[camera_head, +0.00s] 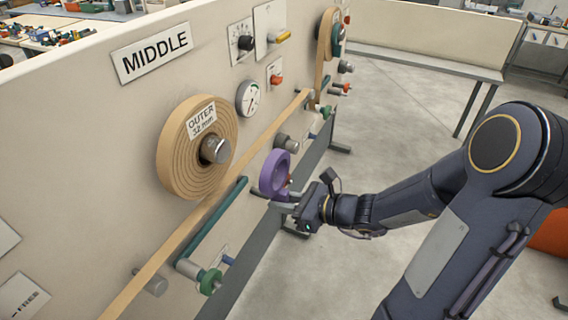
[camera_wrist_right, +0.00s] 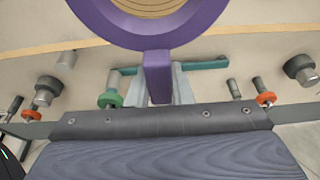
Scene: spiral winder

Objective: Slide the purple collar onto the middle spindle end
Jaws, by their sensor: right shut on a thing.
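The purple collar (camera_head: 266,178) is a ring with a tab, held upright off the panel in the head view. My right gripper (camera_head: 284,196) is shut on it from below. In the right wrist view the purple collar (camera_wrist_right: 205,30) fills the top, cut by the frame edge, and its tab sits between the fingers of my right gripper (camera_wrist_right: 158,92). The middle spindle end (camera_head: 216,150) is a grey metal stub poking out of a tan wound roll (camera_head: 178,150) labelled OUTER 32 mm. The collar is right of and below it, apart. My left gripper is not in view.
The cream panel carries a MIDDLE sign (camera_head: 152,54), a round gauge (camera_head: 248,98) and a tan strip (camera_head: 150,268) running diagonally. A green bar (camera_head: 218,213) and a green knob (camera_head: 210,281) stick out below the roll. Open floor lies right of the panel.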

